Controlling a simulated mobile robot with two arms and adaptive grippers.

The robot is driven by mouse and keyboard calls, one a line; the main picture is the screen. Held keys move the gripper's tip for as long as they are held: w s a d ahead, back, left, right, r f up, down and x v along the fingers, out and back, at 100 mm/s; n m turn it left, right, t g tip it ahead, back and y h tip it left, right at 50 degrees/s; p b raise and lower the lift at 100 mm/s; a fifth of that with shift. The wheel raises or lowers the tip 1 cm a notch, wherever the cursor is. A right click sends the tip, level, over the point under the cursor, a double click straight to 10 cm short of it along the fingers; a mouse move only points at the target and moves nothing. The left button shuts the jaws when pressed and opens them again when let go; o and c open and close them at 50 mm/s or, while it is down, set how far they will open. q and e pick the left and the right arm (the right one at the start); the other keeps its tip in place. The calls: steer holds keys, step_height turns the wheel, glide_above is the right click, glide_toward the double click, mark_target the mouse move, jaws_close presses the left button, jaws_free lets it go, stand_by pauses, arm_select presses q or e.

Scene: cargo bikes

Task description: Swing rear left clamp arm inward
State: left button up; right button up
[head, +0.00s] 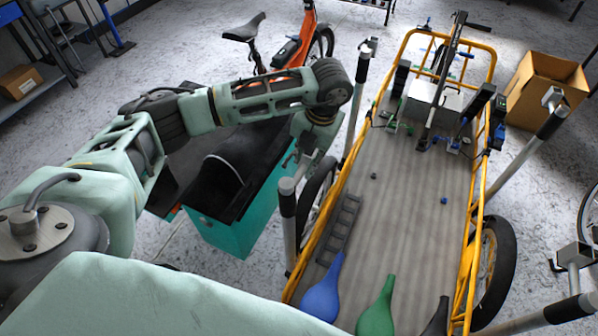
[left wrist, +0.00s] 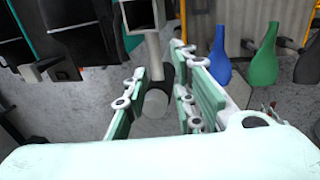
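A clamp arm (head: 288,212) stands at the near left side of the yellow cargo bike; it is a grey rod with a black grip and a pale rounded end. My left gripper (head: 303,158) is just above and behind its end in the head view. In the left wrist view the clamp arm (left wrist: 153,50) reaches between the fingers of my open left gripper (left wrist: 160,108), with visible room on both sides. Whether a finger touches it I cannot tell. Another clamp arm (head: 358,95) stands farther along the left side. My right gripper is not in view.
The grey cargo bed (head: 400,210) holds a blue bulb-shaped thing (head: 323,290) and a green one (head: 377,308). A teal box (head: 225,222) stands left of the bike under my left arm. More clamp arms (head: 545,128) and a cardboard box (head: 545,85) are at the right.

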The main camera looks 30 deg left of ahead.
mark_target(298, 176)
arm_select(q)
steer(key=f, duration=0.2)
steer(key=a+f+p, duration=0.1)
steer(key=f, duration=0.1)
steer(key=a+f+p, duration=0.1)
steer(key=f, duration=0.1)
steer(key=shift+f, duration=0.7)
jaws_close()
